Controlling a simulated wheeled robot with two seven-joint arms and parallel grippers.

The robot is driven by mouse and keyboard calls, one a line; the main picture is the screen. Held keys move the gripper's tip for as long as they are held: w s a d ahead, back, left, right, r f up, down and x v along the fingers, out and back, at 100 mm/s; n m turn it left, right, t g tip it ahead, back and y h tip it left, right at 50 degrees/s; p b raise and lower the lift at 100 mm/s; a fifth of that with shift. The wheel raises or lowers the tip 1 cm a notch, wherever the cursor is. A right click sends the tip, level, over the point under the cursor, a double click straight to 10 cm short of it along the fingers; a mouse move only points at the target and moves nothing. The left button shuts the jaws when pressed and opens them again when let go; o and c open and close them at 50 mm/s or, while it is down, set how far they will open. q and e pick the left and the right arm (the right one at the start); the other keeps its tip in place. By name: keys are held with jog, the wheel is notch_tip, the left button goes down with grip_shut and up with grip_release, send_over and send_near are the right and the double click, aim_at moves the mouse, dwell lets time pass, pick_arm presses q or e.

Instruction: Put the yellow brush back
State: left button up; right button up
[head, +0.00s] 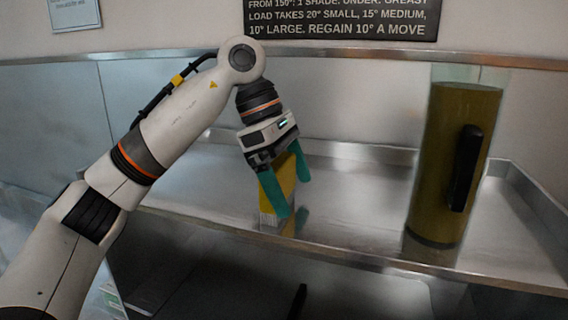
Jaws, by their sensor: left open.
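The yellow brush (286,181) stands upright on the metal shelf, with a pale strip at its lower left edge. My left gripper (290,196) comes down over it from above, with its two teal fingers open. One finger passes in front of the brush and the other is at its right side. I cannot tell whether either finger touches it. My right gripper is not in view.
A tall clear container (436,165) of brownish-yellow liquid with a black handle stands on the shelf at the right. The metal shelf (350,205) has a raised rim at the back and right. The shelf between brush and container is clear. A dark sign (340,18) hangs above.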

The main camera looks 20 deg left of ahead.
pick_arm(q)
jog(key=v, duration=1.2)
